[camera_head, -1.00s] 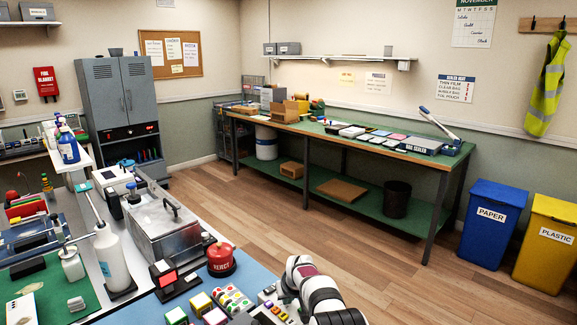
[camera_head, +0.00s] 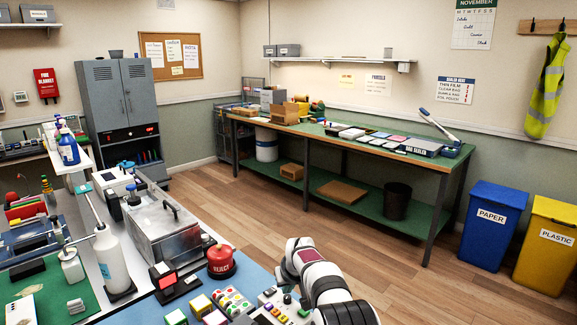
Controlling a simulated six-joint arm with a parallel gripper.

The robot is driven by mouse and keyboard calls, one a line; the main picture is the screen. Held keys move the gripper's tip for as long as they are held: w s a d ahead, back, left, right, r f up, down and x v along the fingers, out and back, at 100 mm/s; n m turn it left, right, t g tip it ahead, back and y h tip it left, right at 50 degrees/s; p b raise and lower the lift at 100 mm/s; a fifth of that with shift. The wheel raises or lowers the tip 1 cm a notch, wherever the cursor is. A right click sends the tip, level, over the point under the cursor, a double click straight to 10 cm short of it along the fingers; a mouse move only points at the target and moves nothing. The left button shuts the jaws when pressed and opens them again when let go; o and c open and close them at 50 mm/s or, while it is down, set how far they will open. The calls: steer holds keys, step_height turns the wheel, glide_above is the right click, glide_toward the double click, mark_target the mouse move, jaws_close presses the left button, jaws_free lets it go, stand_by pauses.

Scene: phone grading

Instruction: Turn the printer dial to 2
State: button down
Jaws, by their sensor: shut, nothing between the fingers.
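I cannot make out a printer dial or its numbers. A white box (camera_head: 265,297) with coloured buttons and a small green round part sits at the bottom edge, beside my arm. I cannot tell whether this box is the printer. A white device (camera_head: 113,178) with a dark top stands farther back on the left bench, and no dial shows on it. My white and black arm links rise at the bottom centre, but my gripper and its fingers do not show.
A white bottle (camera_head: 111,260) is farther left. The wooden floor (camera_head: 290,215) beyond the bench is clear.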

mark_target(287, 299)
steer(key=shift+r, duration=0.15)
steer(key=f, duration=0.2)
steer(key=d+f, duration=0.1)
steer(key=f, duration=0.3)
steer(key=shift+w+d, duration=0.25)
steer(key=shift+w+a, duration=0.15)
steer(key=shift+w, duration=0.15)
stand_by(0.5)
steer(key=shift+s+a, duration=0.15)
steer(key=shift+a, duration=0.3)
stand_by(0.3)
steer(key=shift+s, duration=0.1)
